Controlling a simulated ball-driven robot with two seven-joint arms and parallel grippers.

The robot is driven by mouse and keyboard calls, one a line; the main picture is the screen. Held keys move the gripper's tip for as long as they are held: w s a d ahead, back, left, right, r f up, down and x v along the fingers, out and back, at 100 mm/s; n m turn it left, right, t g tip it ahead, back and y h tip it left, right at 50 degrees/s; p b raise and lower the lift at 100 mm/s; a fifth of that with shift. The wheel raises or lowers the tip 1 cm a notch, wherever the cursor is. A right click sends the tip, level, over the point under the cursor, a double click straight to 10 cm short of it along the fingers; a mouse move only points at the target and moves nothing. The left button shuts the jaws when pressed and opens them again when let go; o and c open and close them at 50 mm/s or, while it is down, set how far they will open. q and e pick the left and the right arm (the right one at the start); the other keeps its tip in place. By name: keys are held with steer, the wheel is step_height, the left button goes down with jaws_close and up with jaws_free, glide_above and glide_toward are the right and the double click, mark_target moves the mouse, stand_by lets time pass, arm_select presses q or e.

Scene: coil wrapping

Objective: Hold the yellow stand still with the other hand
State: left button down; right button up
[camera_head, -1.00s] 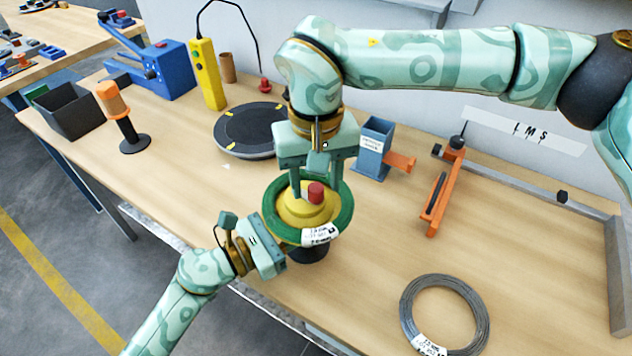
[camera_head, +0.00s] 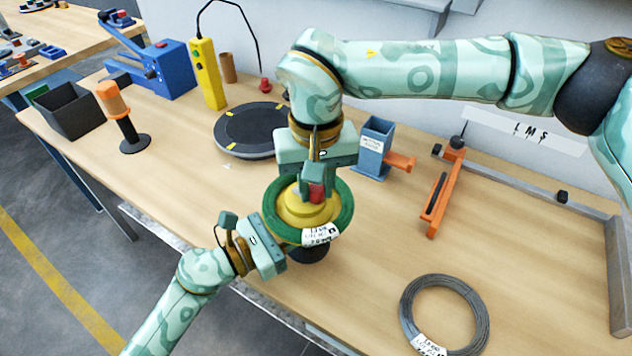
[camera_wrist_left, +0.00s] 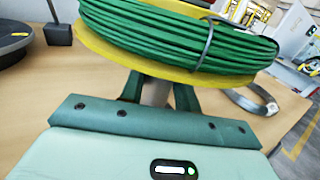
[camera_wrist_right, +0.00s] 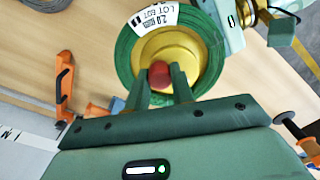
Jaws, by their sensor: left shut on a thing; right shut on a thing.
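The yellow stand (camera_head: 290,212) carries a green coil (camera_head: 347,212) with a white label and has a red knob (camera_head: 316,191) on top. My right gripper (camera_head: 315,188) comes down from above with its fingers on either side of the red knob, shut on it; the right wrist view also shows the knob (camera_wrist_right: 159,73) between the fingers. My left gripper (camera_wrist_left: 157,92) is under the yellow flange (camera_wrist_left: 115,50), shut on the stand's post (camera_wrist_left: 156,91). In the head view its fingertips are hidden beneath the coil. The stand is upright.
A grey wire coil (camera_head: 408,308) lies at the front right. A black round turntable (camera_head: 243,140) and a blue box holder (camera_head: 375,150) stand behind. An orange arm (camera_head: 440,195) lies to the right. The wooden table (camera_head: 390,240) is clear between the stand and the grey coil.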

steer(key=m, duration=0.3)
steer(key=shift+m, duration=0.4)
steer(key=m, duration=0.4)
steer(key=shift+m, duration=0.3)
steer(key=m, duration=0.4)
steer(key=shift+m, duration=0.3)
steer(key=m, duration=1.3)
steer(key=shift+m, duration=0.3)
steer(key=m, duration=0.4)
steer(key=shift+w, duration=0.1)
steer(key=m, duration=0.4)
steer(key=shift+m, duration=0.3)
arm_select(q)
steer(key=shift+f, duration=0.1)
